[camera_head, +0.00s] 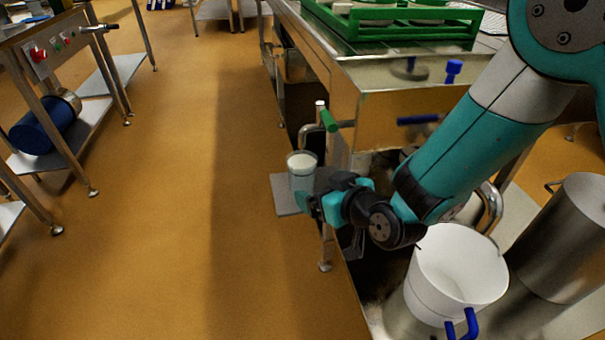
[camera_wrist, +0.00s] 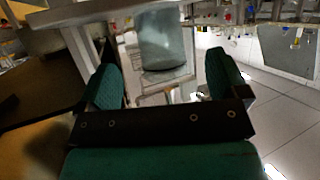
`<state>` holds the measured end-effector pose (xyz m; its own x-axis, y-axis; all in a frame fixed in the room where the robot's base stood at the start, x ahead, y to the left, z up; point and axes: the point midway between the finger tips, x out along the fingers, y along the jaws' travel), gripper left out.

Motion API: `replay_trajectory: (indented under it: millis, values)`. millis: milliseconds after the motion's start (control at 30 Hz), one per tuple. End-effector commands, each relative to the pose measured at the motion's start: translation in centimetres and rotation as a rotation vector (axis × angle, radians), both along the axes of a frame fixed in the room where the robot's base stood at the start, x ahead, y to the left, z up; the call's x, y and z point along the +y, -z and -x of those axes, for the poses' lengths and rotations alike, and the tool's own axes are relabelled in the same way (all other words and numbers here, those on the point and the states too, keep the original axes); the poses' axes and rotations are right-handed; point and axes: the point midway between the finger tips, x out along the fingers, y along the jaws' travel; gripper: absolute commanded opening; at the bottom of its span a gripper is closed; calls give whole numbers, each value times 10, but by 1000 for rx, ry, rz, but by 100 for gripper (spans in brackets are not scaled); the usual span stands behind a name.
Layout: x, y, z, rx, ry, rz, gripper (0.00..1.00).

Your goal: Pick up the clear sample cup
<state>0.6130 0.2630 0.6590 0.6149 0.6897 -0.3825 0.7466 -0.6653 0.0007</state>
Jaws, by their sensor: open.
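The clear sample cup (camera_head: 301,170) stands upright on a small grey shelf (camera_head: 283,196) at the side of the steel table, with something white at its top. My gripper (camera_head: 307,205) is just below and in front of the cup in the head view. In the wrist view the cup (camera_wrist: 162,42) appears beyond and between the two teal fingers of my gripper (camera_wrist: 165,80). The fingers are spread apart with nothing between them. I cannot tell the exact gap between fingertips and cup.
A steel table (camera_head: 400,85) with a green rack (camera_head: 400,22) on it stands behind the shelf. A green-handled valve (camera_head: 328,120) is close to the cup. A white bucket (camera_head: 457,265) and a steel cylinder (camera_head: 572,240) stand at right.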

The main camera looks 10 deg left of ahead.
Motion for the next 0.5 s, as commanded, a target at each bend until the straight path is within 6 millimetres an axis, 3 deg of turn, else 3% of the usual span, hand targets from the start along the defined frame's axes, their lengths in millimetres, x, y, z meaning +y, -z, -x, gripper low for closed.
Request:
replay_trajectory:
  millis: [500]
  values:
    - [43,15,-39,0,0,0,92]
